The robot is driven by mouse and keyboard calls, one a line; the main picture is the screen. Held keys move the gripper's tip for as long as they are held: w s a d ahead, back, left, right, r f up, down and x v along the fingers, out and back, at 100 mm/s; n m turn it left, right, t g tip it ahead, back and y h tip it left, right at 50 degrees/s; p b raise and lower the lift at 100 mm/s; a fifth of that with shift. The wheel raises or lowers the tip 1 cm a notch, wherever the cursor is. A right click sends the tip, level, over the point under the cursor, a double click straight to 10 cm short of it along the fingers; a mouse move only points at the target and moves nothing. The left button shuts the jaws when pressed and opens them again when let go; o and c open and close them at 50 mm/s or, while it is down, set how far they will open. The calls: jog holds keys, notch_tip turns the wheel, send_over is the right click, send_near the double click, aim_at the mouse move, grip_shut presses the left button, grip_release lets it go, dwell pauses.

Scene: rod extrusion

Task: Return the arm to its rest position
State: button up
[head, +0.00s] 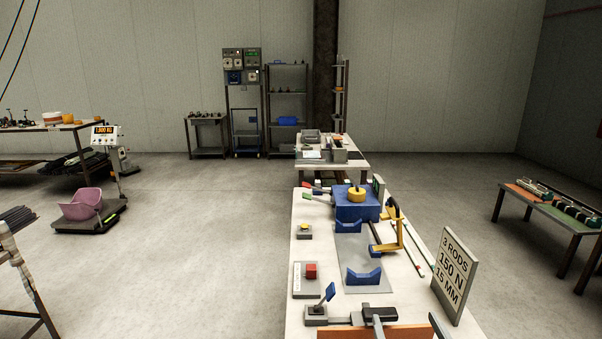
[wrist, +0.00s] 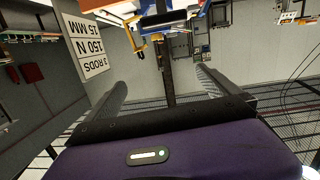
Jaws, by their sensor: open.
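My gripper (wrist: 161,79) shows in the wrist view with its two grey fingers spread wide and nothing between them. The wrist picture is upside down, with a sign (wrist: 84,46) and blue and yellow parts of the bench rig (wrist: 178,22) beyond the fingers. The fingers look apart from everything. There the blue rig (head: 357,205) with a yellow knob stands on a long white bench (head: 302,255), and the sign (head: 455,275), reading 3 rods, 150 N, 15 mm, stands at the bench's right edge.
On the bench are a red button box (head: 310,271), a blue-handled lever (head: 325,297), a blue cradle (head: 364,277) and a yellow-framed tool (head: 393,230). A scale with a pink tub (head: 81,204) stands at left, a low table (head: 550,212) at right. Floor between is clear.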

jog(key=s+a+f+g, duration=0.1)
jog(key=s+a, duration=0.1)
jog(key=s, duration=4.3)
jog(key=shift+f+g+y, duration=0.3)
jog(key=shift+g, duration=0.1)
